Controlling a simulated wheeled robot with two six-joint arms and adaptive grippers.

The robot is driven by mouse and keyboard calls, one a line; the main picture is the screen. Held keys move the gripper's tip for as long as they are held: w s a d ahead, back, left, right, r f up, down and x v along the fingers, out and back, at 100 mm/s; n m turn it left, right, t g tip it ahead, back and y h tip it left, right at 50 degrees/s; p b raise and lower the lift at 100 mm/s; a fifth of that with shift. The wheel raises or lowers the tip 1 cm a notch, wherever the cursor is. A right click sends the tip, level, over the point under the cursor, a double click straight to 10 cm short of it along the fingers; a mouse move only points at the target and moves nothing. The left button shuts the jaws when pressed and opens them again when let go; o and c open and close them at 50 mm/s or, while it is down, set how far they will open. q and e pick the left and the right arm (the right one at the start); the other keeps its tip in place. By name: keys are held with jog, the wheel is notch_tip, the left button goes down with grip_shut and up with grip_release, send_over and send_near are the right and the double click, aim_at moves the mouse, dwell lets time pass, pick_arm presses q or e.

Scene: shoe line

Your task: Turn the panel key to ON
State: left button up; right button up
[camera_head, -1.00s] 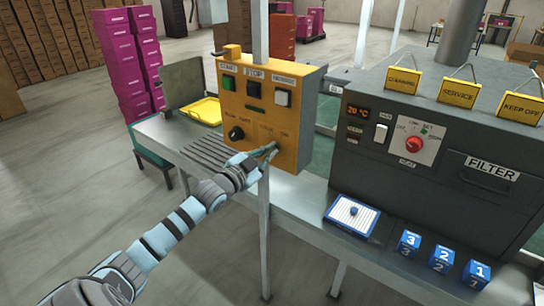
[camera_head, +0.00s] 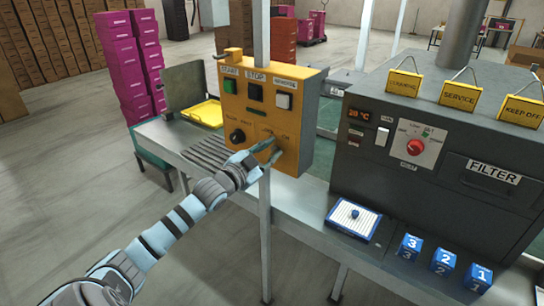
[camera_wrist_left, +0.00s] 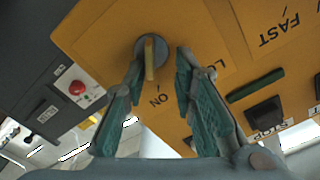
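The yellow control panel (camera_head: 284,103) stands at the work table on a post. Its panel key (camera_wrist_left: 149,59) is a flat brass-coloured piece in a round grey lock, with LOCK and ON labels beside it in the left wrist view. My left gripper (camera_head: 268,150) is at the panel's lower right in the head view, covering the key. In the left wrist view the left gripper (camera_wrist_left: 161,56) is open, with the key between its fingertips, closer to the left finger; a gap shows to the right finger. I cannot tell whether a finger touches it. My right gripper is out of view.
A black knob (camera_head: 237,136) and several push buttons are also on the panel. The dark filter machine (camera_head: 440,165) with a red knob (camera_head: 415,147) stands right. A white-and-blue tray (camera_head: 353,220) and numbered blue blocks (camera_head: 443,261) lie on the table.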

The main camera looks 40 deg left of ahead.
aim_at(278, 118)
pick_arm(q)
notch_tip(278, 118, up, 9)
jog(key=shift+f, duration=0.1)
jog(key=shift+f, duration=0.1)
dwell(0.4)
